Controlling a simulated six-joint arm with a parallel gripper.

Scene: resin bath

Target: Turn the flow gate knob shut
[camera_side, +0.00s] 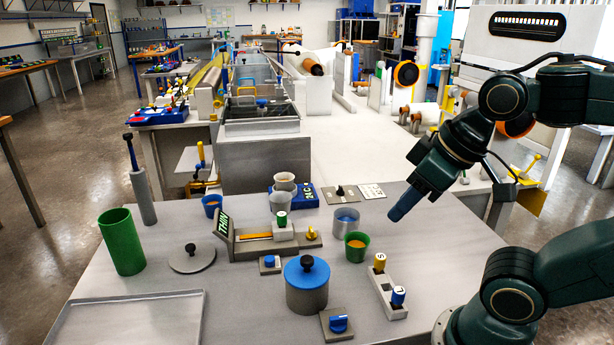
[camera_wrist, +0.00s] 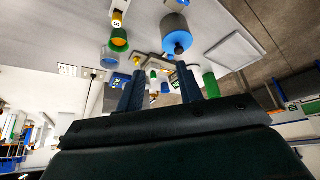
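A grey gate-like unit (camera_side: 265,243) with a green "THIN" sign, an orange strip and a small yellow knob (camera_side: 312,233) stands mid-table. A blue knob (camera_side: 270,261) sits on a small grey block in front of it. A larger blue knob (camera_side: 338,323) sits on a grey block near the front edge. I cannot tell which of these is the flow gate knob. My gripper (camera_side: 396,214) hangs above the table's right side, apart from all of them. In the wrist view my gripper (camera_wrist: 161,84) has its two blue fingers spread with nothing held between them.
A blue-lidded pot (camera_side: 306,292) stands between the two blue knobs. A green cylinder (camera_side: 122,245), round lid (camera_side: 192,260) and tray (camera_side: 95,331) are left. The table's right side is clear.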

